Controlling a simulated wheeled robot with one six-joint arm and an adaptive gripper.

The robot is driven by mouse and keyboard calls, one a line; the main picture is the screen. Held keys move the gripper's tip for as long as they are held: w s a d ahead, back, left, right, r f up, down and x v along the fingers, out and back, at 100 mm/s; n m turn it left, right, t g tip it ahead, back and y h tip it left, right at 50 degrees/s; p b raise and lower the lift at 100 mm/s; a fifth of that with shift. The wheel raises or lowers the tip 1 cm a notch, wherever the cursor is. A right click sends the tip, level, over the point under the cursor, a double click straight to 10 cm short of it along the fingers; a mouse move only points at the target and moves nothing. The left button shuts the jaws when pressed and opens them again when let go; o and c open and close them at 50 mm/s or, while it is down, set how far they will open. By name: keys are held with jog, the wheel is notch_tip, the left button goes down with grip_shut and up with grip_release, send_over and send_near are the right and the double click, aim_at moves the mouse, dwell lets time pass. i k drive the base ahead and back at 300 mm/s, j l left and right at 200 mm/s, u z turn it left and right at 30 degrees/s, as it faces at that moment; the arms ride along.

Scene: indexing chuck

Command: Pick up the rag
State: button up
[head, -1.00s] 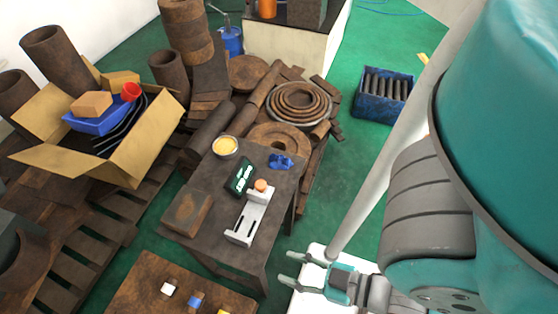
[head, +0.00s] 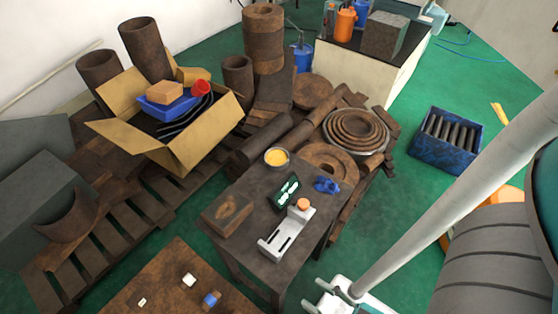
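The rag looks to be the small crumpled blue piece (head: 326,185) on the right part of the dark table (head: 250,180), near its far right edge. My gripper (head: 309,297) is at the bottom of the head view, in front of the table's right side and apart from the rag. Its two pale fingers are spread with nothing seen between them; part of it is cut off by the lower edge.
On the table are a yellow-filled tin (head: 277,157), a dark display (head: 287,191), a grey fixture with an orange knob (head: 284,235) and a brown block (head: 227,214). A blue crate (head: 447,157) stands right. Green floor (head: 410,190) is clear between table and crate.

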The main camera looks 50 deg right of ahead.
aim_at(326, 185)
jog(key=j+z, duration=0.15)
jog(key=z, duration=0.3)
jog(key=k+j+z, duration=0.1)
jog(key=z, duration=0.3)
jog(key=j+z, duration=0.1)
jog(key=z, duration=0.35)
jog(key=k+z, duration=0.15)
jog(key=z, duration=0.3)
